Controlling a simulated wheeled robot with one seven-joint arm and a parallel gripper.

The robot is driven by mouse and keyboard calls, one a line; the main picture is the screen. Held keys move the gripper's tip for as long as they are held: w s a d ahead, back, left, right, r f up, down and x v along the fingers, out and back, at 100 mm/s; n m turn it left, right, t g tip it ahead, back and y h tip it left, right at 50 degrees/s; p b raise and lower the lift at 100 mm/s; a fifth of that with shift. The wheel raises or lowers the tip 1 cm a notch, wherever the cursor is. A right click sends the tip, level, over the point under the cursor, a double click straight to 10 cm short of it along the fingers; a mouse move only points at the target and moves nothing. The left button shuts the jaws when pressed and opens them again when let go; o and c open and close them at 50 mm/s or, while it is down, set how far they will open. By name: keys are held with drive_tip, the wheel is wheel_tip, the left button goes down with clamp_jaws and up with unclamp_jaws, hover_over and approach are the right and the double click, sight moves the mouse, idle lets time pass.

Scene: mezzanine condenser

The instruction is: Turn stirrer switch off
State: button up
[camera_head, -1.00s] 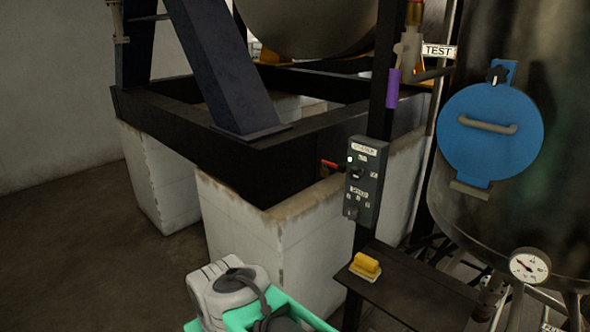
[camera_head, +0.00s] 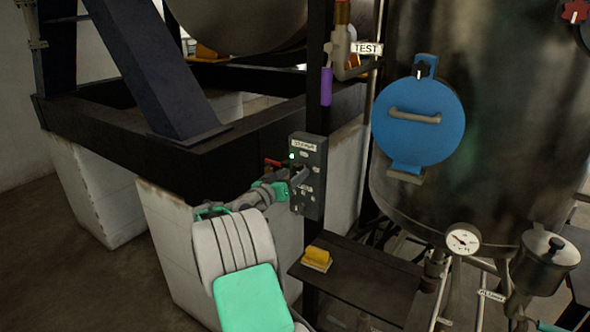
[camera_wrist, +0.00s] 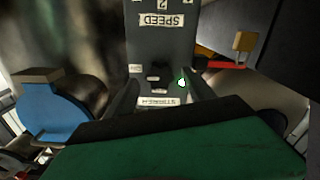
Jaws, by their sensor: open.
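In the wrist view the box (camera_wrist: 143,48) appears upside down, with a "SPEED" label above and a "STIRRER" label below. The small dark stirrer switch (camera_wrist: 158,72) lies between these labels, beside the lit lamp (camera_wrist: 182,83). My gripper (camera_head: 298,182) is at the face of the box. In the wrist view my gripper (camera_wrist: 163,88) is open, its fingers on either side of the switch. Whether they touch it cannot be told.
A dark tank with a blue round hatch (camera_head: 418,125) stands right of the box. A yellow block (camera_head: 317,257) lies on a dark shelf (camera_head: 355,285) below. A red handle (camera_head: 273,163) sits just left of the box. A gauge (camera_head: 462,240) is at the lower right.

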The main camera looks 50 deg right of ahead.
drive_tip(key=shift+d, duration=0.85)
drive_tip(key=shift+w, duration=0.1)
drive_tip(key=shift+c, duration=0.2)
clamp_jaws()
